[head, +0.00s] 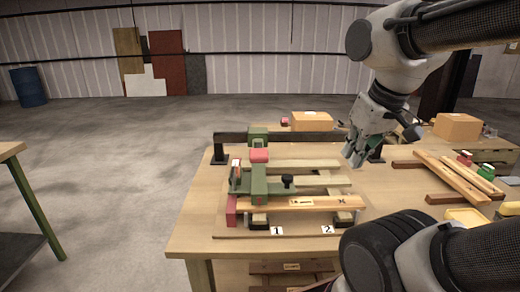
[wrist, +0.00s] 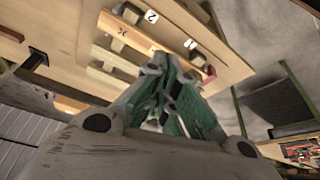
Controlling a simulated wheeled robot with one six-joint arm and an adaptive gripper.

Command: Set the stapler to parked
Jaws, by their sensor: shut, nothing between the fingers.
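A green machine with a red block on top (head: 258,180), which appears to be the stapler, stands at the left end of the bench assembly. A green part with a black knob (head: 287,181) reaches right from it over the boards. A dark beam (head: 300,137) runs behind it. No label shows its setting. My gripper (head: 353,160) is shut and empty, above the bench to the right of the machine and clear of it. In the wrist view my gripper (wrist: 170,75) points toward the bench; its fingers hide part of the assembly, and I cannot make out the machine there.
The wooden bench (head: 200,236) carries boards on blocks, with labels 1 (head: 277,231) and 2 (head: 327,229) in front. Loose planks (head: 455,180) and red and green items lie right. Cardboard boxes (head: 457,126) stand behind. Another table (head: 10,150) is at left; open floor lies between.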

